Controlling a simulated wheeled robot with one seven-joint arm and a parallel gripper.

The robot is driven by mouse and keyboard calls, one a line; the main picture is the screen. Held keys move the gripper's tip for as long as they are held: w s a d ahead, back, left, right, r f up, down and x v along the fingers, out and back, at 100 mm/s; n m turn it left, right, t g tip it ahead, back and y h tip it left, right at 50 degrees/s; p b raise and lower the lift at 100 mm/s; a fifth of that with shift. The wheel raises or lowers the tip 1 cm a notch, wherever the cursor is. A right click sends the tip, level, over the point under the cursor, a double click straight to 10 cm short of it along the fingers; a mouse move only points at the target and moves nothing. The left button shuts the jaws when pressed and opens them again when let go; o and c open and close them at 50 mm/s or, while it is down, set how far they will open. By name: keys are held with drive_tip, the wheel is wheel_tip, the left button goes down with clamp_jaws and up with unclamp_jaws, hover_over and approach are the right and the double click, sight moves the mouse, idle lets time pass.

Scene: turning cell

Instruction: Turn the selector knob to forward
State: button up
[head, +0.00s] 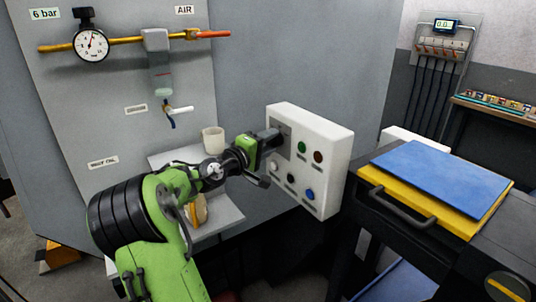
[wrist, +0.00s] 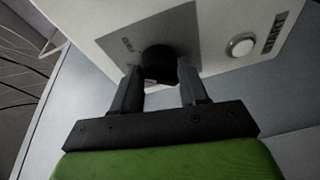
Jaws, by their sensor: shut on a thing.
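The white control box (head: 330,165) stands right of centre in the head view, its button face turned toward my arm. My gripper (head: 274,137) is at the upper left of that face. In the wrist view, the black selector knob (wrist: 159,60) sits on a grey plate (wrist: 185,30). My gripper's fingers (wrist: 160,82) are on either side of the knob and shut on it. The knob is hidden by my gripper in the head view.
A pale round button (wrist: 241,46) is right of the knob in the wrist view. Green (head: 301,147), dark red (head: 318,156) and blue (head: 309,194) buttons share the box face. A black cabinet with a blue mat (head: 440,175) is at right. A pale cup (head: 213,139) stands behind my arm.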

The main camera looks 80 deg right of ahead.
drive_tip(key=shift+f+m+b, duration=0.2)
drive_tip(key=shift+m+b, duration=0.4)
drive_tip(key=shift+b, duration=0.15)
drive_tip(key=shift+r+m+h, duration=0.1)
drive_tip(key=shift+m+h, duration=0.2)
drive_tip(key=o, duration=1)
drive_tip(key=shift+o, duration=0.2)
drive_tip(key=shift+a, duration=0.1)
drive_tip(key=v, duration=1.5)
drive_tip(key=shift+w+a, duration=0.25)
